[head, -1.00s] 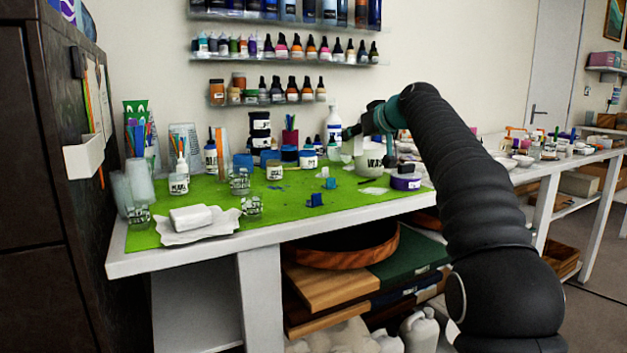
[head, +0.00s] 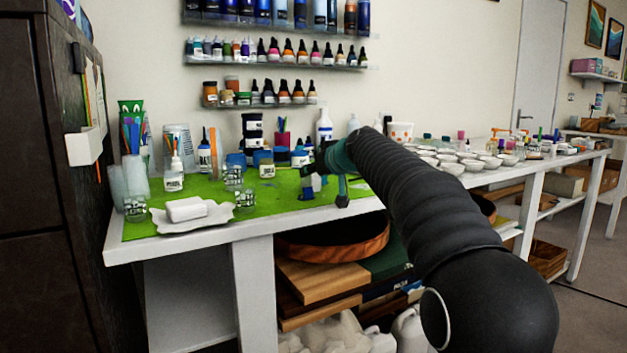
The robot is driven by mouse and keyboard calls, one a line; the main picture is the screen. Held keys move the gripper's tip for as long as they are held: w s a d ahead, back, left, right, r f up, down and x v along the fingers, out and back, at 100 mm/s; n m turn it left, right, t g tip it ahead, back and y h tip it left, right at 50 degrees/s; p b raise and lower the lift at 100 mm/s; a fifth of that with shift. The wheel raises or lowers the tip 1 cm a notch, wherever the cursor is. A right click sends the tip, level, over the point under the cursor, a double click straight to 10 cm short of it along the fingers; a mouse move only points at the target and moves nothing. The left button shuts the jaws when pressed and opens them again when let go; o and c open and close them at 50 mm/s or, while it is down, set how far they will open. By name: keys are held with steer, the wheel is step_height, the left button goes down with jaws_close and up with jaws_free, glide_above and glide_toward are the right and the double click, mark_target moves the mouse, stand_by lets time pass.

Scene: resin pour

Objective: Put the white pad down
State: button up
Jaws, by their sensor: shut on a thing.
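My gripper (head: 325,184) hangs low over the front right part of the green mat (head: 262,200), near the table's front edge. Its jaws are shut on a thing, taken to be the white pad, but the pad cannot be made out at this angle. A thick white block (head: 187,208) lies on a crumpled white sheet (head: 213,217) at the mat's front left corner, well apart from my gripper. Whether my gripper's load touches the mat cannot be told.
Clear cups (head: 135,207), a labelled white bottle (head: 174,176) and several jars stand behind and left. A tall white bottle (head: 324,128) stands behind my gripper. Many small white bowls (head: 452,167) fill the table to the right. The mat's front middle is mostly free.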

steer(key=shift+f, duration=0.2)
steer(key=o, duration=0.8)
steer(key=shift+r, duration=0.15)
steer(key=shift+s+d+r, duration=0.1)
steer(key=b+v, duration=0.1)
steer(key=v, duration=1)
steer(key=shift+s+d+b, duration=0.2)
steer(key=shift+s+b, duration=0.1)
steer(key=shift+b, duration=0.1)
